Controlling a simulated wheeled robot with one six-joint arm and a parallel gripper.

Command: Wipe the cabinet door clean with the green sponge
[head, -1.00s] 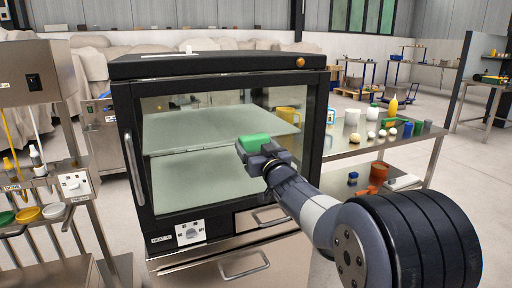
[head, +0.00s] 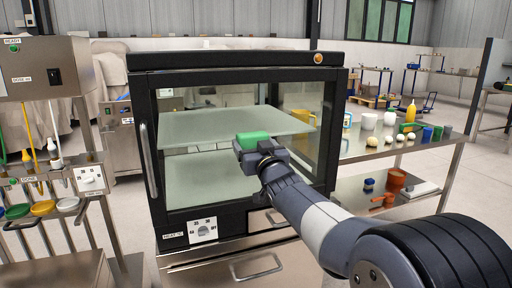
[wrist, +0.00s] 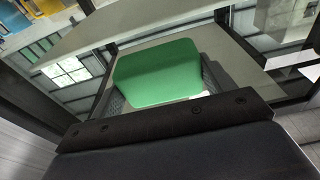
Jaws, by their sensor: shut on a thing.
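My gripper (head: 258,146) is shut on the green sponge (head: 253,136) and holds it in front of the cabinet's glass door (head: 200,150). The sponge also shows in the wrist view (wrist: 157,72), between the jaws, with the glass beyond it. The cabinet is a black-framed box with a vertical handle (head: 149,163) on the left of its door. Two pale shelves (head: 195,128) show through the glass. I cannot tell whether the sponge touches the glass. No clear dirt mark can be made out on the door.
At right, a steel table (head: 358,157) carries a yellow bottle (head: 411,112), cups and dough balls, with an orange container (head: 396,178) on its lower shelf. At left stands a dosing machine (head: 45,70) with coloured bowls (head: 43,208). A drawer handle (head: 258,268) sticks out below the cabinet door.

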